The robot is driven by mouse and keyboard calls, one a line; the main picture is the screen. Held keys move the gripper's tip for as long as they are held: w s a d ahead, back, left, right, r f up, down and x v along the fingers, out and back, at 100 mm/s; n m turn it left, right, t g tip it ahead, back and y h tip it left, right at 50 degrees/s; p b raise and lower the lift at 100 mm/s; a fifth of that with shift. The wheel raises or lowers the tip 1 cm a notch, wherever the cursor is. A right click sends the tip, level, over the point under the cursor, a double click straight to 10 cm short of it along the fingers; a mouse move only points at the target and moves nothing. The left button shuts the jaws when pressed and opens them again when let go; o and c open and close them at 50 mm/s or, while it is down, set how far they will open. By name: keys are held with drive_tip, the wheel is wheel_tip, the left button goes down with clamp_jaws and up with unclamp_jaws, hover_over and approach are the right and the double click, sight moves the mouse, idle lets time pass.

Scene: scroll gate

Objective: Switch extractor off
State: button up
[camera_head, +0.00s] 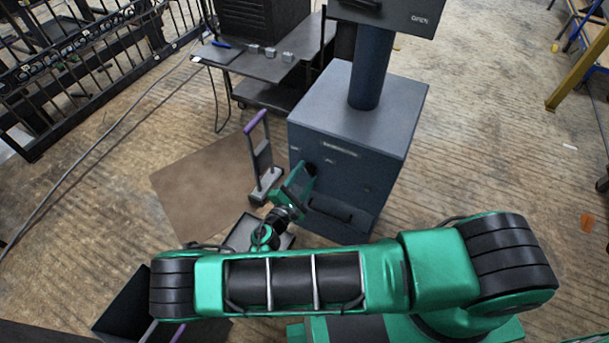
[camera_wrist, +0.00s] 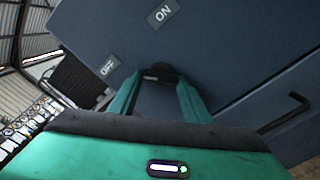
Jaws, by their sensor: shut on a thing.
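The extractor (camera_head: 345,140) is a blue-grey cabinet with a thick pipe rising from its top. Its front panel carries an ON label (camera_wrist: 163,13) and an OFF label (camera_wrist: 108,66) in the wrist view. My gripper (camera_head: 306,172) is at the upper left of the cabinet's front. In the wrist view, the two green fingers of my gripper (camera_wrist: 158,82) are shut on a dark knob (camera_wrist: 160,70) on the panel. The fingers hide much of the knob, and I cannot tell which label it points to.
A black handle (camera_head: 330,208) sits lower on the cabinet's front. A stand with a purple handle (camera_head: 255,122) is just left of the cabinet. A dark cart (camera_head: 262,65) stands behind it. A brown mat (camera_head: 205,185) lies on the floor at left.

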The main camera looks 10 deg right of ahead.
drive_tip(key=shift+a+f, duration=0.15)
drive_tip(key=shift+f, duration=0.05)
drive_tip(key=o, duration=1.1)
drive_tip(key=shift+r, duration=0.1)
drive_tip(key=shift+s, duration=0.15)
drive_tip(key=v, duration=1)
drive_tip(key=shift+s+a, duration=0.15)
drive_tip(key=shift+s, duration=0.05)
